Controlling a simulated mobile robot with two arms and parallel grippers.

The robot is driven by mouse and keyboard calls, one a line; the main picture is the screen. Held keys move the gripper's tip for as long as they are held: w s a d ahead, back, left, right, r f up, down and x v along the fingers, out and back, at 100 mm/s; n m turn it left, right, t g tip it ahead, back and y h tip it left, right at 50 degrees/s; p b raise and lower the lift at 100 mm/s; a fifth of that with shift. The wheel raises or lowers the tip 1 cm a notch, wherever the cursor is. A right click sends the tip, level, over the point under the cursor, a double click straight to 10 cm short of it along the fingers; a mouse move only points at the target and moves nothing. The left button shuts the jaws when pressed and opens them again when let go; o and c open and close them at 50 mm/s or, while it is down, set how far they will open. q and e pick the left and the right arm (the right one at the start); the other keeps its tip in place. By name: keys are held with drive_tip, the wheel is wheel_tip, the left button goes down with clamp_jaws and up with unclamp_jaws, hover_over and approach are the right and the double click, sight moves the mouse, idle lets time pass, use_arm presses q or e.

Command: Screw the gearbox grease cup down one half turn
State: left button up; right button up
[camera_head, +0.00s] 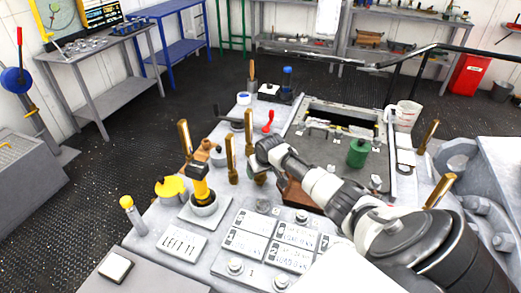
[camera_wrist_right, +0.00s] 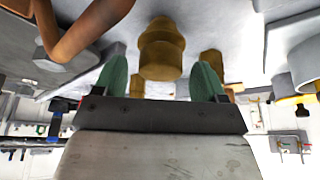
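A brass stepped cup-like fitting (camera_wrist_right: 161,50), which looks like the grease cup, shows in the right wrist view. It sits ahead of my right gripper (camera_wrist_right: 160,78), in line with the gap between its green fingertips. The fingers stand apart on either side, with a small gap to the brass on both sides. My right gripper is open and holds nothing. In the head view my right arm reaches in from the right, and its end (camera_head: 265,152) is beside upright brass pieces (camera_head: 231,160). The fingertips are not clear there. My left gripper is not in view.
A copper-coloured pipe (camera_wrist_right: 88,28) runs close by at the wrist view's upper left. An open hatch (camera_head: 340,118) lies behind.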

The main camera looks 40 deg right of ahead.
drive_tip(key=shift+f, duration=0.1)
drive_tip(key=shift+s+r, duration=0.2)
drive_tip(key=shift+r, duration=0.25)
drive_tip(key=p+v, duration=0.1)
drive_tip(key=v, duration=0.9)
